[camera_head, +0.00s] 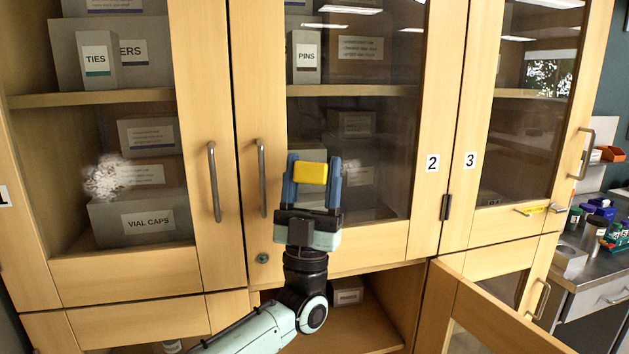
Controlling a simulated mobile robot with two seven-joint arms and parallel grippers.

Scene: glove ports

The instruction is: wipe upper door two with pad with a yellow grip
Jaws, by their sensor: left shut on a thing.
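Upper door two (393,239) is a wood-framed glass door with a "2" label at its right and a metal handle at its left; it looks closed. My left gripper (311,168) is in front of its glass, fingers pointing up. Its blue fingers are shut on the yellow grip of the pad (311,173). The pad's wiping face is hidden, and I cannot tell whether it touches the glass. A pale smudge (349,167) shows on the glass just right of the right finger, perhaps partly hidden by it. My right gripper is not in view.
The door to the left (125,275) has a larger whitish smudge (107,177) on its glass. Below, a lower door (480,318) stands open toward me at the right. Door three (480,228) is right of door two. A bench (592,272) with small items is at far right.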

